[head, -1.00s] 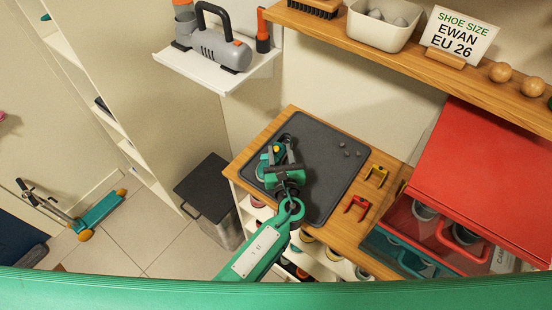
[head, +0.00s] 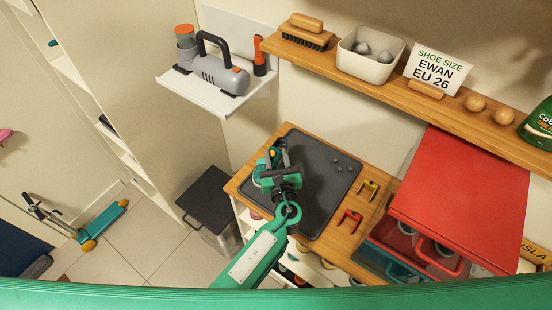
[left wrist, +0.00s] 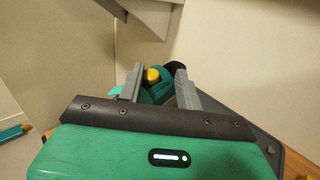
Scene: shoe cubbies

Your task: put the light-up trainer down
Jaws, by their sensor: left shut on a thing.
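The light-up trainer, teal with a yellow part, shows in small part in the head view (head: 261,167) and between the fingers in the left wrist view (left wrist: 158,92). My left gripper (head: 275,160) is shut on it over the left part of a dark grey mat (head: 318,190). The gripper's body hides much of the trainer. I cannot tell whether the trainer touches the mat. In the left wrist view my gripper's two grey fingers (left wrist: 157,82) stand either side of it. My right gripper is not in view.
The mat lies on a wooden top (head: 345,235), with small grey pebble-like bits on it. A red clip (head: 349,217) and a yellow clip (head: 367,188) lie to its right. A red box (head: 460,195) stands farther right. A dark-lidded bin (head: 207,195) stands left.

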